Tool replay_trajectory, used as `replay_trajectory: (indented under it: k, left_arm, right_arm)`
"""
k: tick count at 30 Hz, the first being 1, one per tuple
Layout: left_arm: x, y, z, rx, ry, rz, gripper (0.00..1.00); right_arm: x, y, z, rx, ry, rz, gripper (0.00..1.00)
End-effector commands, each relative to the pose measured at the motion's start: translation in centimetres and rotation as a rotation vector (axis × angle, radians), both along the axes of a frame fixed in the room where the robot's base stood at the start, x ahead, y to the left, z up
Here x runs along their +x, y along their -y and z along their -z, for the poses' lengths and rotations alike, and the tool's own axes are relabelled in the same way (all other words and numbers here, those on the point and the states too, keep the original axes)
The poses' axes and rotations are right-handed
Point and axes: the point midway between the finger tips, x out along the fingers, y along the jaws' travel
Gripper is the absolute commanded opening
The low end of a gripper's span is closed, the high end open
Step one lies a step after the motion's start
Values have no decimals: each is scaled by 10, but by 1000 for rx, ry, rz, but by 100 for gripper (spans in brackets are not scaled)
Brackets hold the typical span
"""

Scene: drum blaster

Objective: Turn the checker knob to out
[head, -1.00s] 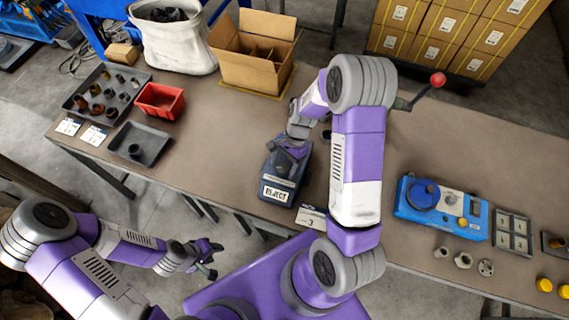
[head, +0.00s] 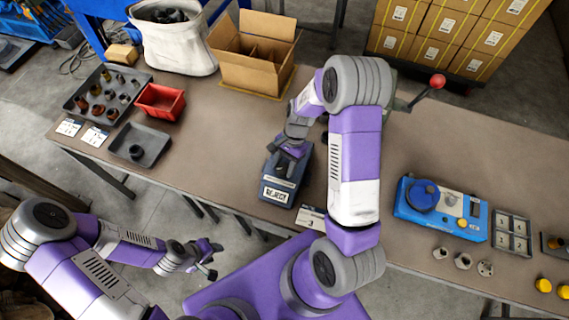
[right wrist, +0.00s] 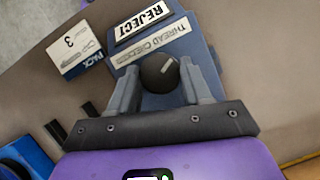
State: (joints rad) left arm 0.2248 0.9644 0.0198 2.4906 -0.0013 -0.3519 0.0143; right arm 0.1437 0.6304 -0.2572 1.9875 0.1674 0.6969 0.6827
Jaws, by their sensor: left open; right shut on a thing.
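The thread checker (head: 281,188) is a dark blue box on the table in front of me, with a white REJECT plate on its front. In the right wrist view, the checker (right wrist: 195,38) shows a THREAD CHECKER label and a round black knob (right wrist: 158,72) with a light pointer mark. My right gripper (head: 288,158) comes down over the checker. In the right wrist view its two grey fingers (right wrist: 165,82) stand on either side of the knob and grip it. My left gripper (head: 209,259) is open and empty, off the table's front edge at lower left.
A card marked 3 PACK (head: 311,217) is beside the checker. A blue device (head: 440,208) and a grey divided tray (head: 513,233) stand at right. A red bin (head: 160,101), dark trays (head: 139,145) and an open cardboard box (head: 250,70) are at left and back.

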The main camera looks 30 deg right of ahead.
Motion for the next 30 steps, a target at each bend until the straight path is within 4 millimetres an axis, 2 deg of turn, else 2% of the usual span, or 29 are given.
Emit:
replay_trajectory:
  k: [12, 30]
  left_arm:
    - [0, 0, -10, 0, 0, 0, 43]
    - [0, 0, -13, 0, 0, 0, 43]
  right_arm:
    - [2, -1, 0, -1, -1, -365, 18]
    - [4, -4, 0, -1, 0, -894, 18]
